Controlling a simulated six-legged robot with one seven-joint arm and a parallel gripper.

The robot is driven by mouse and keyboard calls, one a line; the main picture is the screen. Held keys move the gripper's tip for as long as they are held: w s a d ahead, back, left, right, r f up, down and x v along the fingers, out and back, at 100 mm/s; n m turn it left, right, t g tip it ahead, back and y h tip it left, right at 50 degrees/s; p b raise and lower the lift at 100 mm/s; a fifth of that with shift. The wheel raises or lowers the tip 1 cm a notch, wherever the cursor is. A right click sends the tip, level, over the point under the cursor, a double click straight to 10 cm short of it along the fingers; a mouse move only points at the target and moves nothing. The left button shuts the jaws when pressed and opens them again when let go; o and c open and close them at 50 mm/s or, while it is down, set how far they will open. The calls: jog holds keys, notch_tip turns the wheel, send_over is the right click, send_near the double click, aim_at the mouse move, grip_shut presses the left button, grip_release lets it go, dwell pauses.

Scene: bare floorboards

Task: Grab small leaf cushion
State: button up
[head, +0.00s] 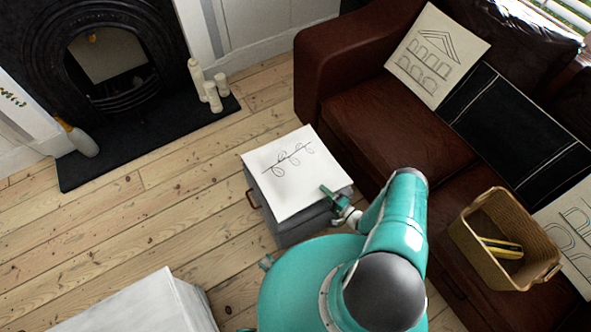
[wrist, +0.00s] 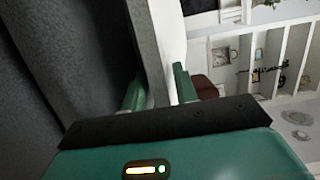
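The small leaf cushion (head: 288,165) is a pale square with a drawn leafy sprig. It lies on top of a grey box-like stool (head: 300,232) in the head view. My gripper (head: 335,195) is at the cushion's right front edge, one green finger over its top. In the wrist view, my gripper's two green fingers (wrist: 160,88) stand close together, one on each side of the cushion's edge (wrist: 166,40). They look shut on it. The lower finger is in a dark gap beside the grey stool. Firm contact is hard to see.
A brown leather sofa (head: 385,135) stands close on the right, with a larger building-print cushion (head: 437,55) and a wicker basket (head: 505,240). A fireplace hearth (head: 150,140) with candles (head: 205,85) is at the back left. Bare floorboards (head: 130,235) are free on the left.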

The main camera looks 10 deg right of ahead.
grip_shut()
jog(key=shift+r, duration=0.15)
